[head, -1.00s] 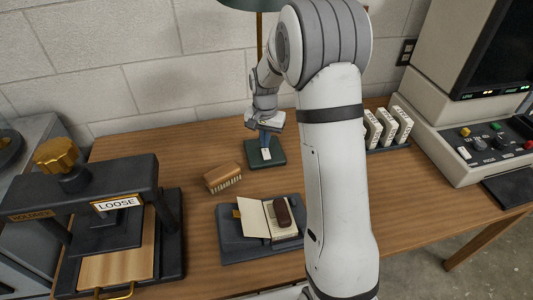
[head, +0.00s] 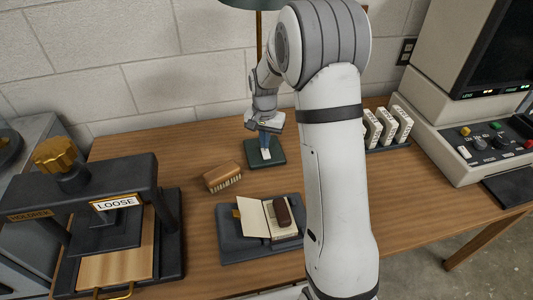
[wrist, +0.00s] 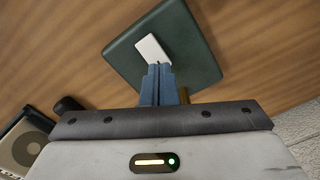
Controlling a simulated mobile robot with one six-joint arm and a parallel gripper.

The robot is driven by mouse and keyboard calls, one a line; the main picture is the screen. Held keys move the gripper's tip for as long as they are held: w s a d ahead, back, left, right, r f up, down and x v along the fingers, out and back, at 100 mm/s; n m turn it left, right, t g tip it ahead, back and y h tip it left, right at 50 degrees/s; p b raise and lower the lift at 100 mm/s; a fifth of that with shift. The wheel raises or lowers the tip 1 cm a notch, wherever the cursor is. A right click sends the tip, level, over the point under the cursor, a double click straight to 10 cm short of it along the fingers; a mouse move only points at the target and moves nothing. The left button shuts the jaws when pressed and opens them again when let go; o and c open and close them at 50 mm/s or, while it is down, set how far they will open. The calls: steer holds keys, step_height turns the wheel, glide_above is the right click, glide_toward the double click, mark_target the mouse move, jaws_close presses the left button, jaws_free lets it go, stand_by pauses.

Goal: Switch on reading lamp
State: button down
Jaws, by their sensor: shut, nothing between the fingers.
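The reading lamp has a green shade (head: 254,4), cut off by the top edge of the head view, a brass stem (head: 259,38) and a square green base (head: 277,157) on the table by the wall. A white rocker switch sits on the base and shows in the wrist view (wrist: 151,49). My gripper (head: 265,150) points down over the base. In the wrist view its blue fingers (wrist: 158,70) are shut and empty, with their tips at the near edge of the switch. I cannot tell whether they touch it. The lamp's bulb is out of view.
A wooden brush (head: 222,176) lies left of the base. An open book on a dark cradle (head: 232,246) is nearer. A black press (head: 128,174) labelled LOOSE stands at left. White boxes (head: 388,126) and a reader machine (head: 480,140) stand at right.

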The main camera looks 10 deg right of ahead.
steer(key=shift+f+b, duration=0.45)
steer(key=shift+f, duration=0.3)
stand_by(0.3)
steer(key=shift+r+p, duration=2.5)
steer(key=shift+r, duration=1.05)
steer(key=s+r+n+t, duration=0.1)
steer(key=s+r+n, duration=0.2)
steer(key=s+r, duration=0.9)
steer(key=s+r+n+t+p, duration=0.1)
steer(key=s+n, duration=0.2)
steer(key=s, duration=1.2)
steer(key=shift+s+r+t, duration=0.2)
steer(key=shift+s+t, duration=0.1)
steer(key=shift+s, duration=0.05)
